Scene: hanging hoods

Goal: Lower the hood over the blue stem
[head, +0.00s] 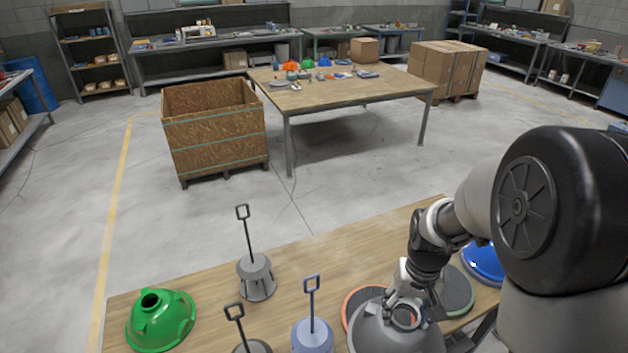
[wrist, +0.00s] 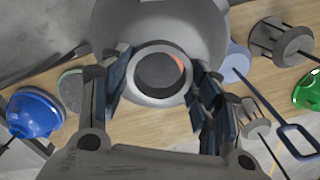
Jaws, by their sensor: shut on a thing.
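A grey hood (head: 395,335) with a round open collar is at the front right of the near table in the head view. It also fills the top middle of the wrist view (wrist: 170,28). My gripper (head: 405,312) is shut on its collar, one finger on each side in the wrist view. I cannot tell how high the hood is above the table. The blue stem (head: 312,335) is pale blue with a loop handle and stands upright, to the left of the hood and apart from it in the head view. Its base is cut off by the frame there.
Two grey stems with loop handles, one further back (head: 256,278) and one at the front edge (head: 251,347), stand left of the blue stem. A green hood (head: 160,320) is far left. An orange-rimmed disc (head: 358,299), a green-rimmed disc (head: 457,291) and a blue hood (head: 484,263) lie around my arm.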

